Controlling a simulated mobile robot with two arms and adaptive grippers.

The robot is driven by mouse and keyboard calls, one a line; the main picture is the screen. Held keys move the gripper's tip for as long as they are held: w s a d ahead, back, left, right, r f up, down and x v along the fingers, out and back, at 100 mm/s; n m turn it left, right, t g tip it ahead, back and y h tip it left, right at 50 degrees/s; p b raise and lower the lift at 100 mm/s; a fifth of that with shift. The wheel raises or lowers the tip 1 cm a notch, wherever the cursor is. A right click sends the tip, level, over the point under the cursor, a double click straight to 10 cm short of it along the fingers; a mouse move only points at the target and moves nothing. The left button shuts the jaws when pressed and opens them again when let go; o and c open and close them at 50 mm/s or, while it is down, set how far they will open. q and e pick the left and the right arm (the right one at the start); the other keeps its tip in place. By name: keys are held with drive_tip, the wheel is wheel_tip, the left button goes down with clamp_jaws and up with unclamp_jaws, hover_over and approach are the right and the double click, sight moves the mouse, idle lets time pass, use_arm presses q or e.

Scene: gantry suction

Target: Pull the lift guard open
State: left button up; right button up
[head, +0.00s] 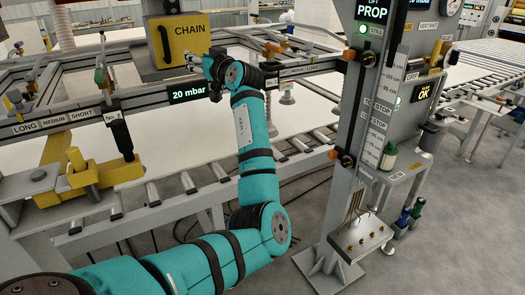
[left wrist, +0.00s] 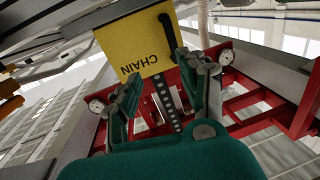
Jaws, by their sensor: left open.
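The lift guard looks to be the yellow cover lettered CHAIN (head: 185,38), hanging above the gantry frame in the head view. A black bar handle (head: 163,43) runs upright along its left side. In the left wrist view the cover (left wrist: 133,42) appears upside down, with the handle (left wrist: 167,30) at its right edge. My left gripper (head: 212,66) is right of and below the cover. Its two fingers (left wrist: 168,78) are spread and empty, with the handle beyond them, apart from it. Whether the cover sits fully closed I cannot tell. My right gripper is not in view.
A grey control post (head: 365,110) with labels and knobs stands right of my left arm. A frame rail with a 20 mbar display (head: 188,92) runs just below the cover. A yellow clamp block (head: 75,180) is at left, above the roller conveyor (head: 190,184).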

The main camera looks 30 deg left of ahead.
use_arm(q)
drive_tip(key=w+d+f+m+t+h+b, duration=0.1)
drive_tip(key=w+d+f+m+h, duration=0.1)
drive_tip(key=f, duration=0.8)
drive_tip(key=w+d+f+m+t+h+b, duration=0.1)
drive_tip(key=w+d+f+m, duration=0.3)
drive_tip(key=f, duration=0.7)
drive_tip(key=w+d+f+m+t+h+b, duration=0.1)
drive_tip(key=w+d+f+m+t+h, duration=0.2)
drive_tip(key=f, duration=0.7)
drive_tip(key=shift+w+d+f+m+b, duration=0.25)
drive_tip(key=shift+w+d, duration=0.25)
drive_tip(key=shift+w, duration=0.45)
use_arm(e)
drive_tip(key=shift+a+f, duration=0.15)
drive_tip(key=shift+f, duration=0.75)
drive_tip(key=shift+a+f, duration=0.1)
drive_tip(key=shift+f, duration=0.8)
use_arm(q)
drive_tip(key=shift+r, duration=0.1)
